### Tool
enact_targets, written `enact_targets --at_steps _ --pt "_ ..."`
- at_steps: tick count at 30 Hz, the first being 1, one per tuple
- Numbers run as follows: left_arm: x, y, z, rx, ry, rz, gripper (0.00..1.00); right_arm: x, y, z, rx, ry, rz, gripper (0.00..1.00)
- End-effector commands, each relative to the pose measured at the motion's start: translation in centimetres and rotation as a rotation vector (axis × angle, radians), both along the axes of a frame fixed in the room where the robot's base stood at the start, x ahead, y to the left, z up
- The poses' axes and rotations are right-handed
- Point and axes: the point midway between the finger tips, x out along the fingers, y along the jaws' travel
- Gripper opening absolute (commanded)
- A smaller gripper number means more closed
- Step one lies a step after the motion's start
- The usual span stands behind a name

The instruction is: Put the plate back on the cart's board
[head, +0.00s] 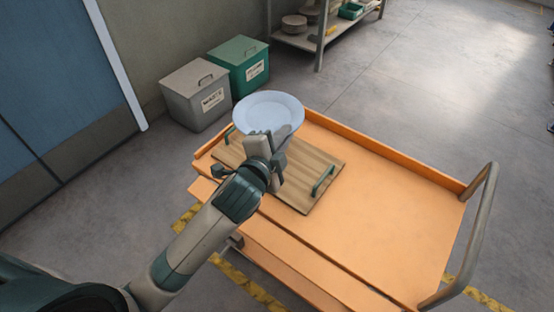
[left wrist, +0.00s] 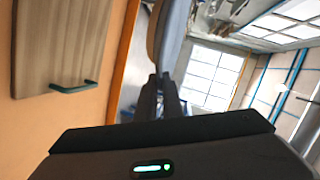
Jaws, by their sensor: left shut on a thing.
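The pale blue-white plate (head: 268,108) is held by my left gripper (head: 262,141) above the far left part of the cart. In the head view the plate overlaps the far end of the wooden board. My left gripper is shut on the plate's near rim. In the left wrist view the plate (left wrist: 172,40) shows nearly edge-on between the fingertips (left wrist: 162,82). The wooden board (head: 308,178), with green handles, lies on the orange cart's left part, and its visible surface is bare. It also shows in the left wrist view (left wrist: 60,45). My right gripper is not in view.
The orange cart (head: 385,200) has a raised rim and a grey push handle (head: 478,225) at its right end. Its right half is clear. A grey bin (head: 198,98) and a green bin (head: 240,66) stand behind it. A shelf (head: 318,45) with dishes stands farther back.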

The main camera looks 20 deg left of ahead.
Motion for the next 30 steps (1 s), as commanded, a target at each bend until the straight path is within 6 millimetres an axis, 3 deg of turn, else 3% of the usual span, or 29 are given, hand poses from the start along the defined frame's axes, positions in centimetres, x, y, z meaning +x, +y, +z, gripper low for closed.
enact_targets --at_steps 1,6,12,18,30 --pt "0.9 -1.5 -1.7 0.002 0.0 -0.026 0.0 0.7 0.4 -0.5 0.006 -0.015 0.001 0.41" --pt "3.1 -6.2 -6.2 0.006 0.0 -0.114 0.0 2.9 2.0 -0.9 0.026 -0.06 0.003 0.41" --pt "4.2 -9.8 -9.8 0.009 0.002 -0.187 0.0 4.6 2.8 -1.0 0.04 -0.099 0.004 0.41" --pt "4.3 -10.6 -10.6 0.01 0.003 -0.205 0.0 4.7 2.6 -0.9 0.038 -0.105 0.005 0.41" --pt "4.4 -9.7 -11.0 0.012 0.005 -0.203 0.0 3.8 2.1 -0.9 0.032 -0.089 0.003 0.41"
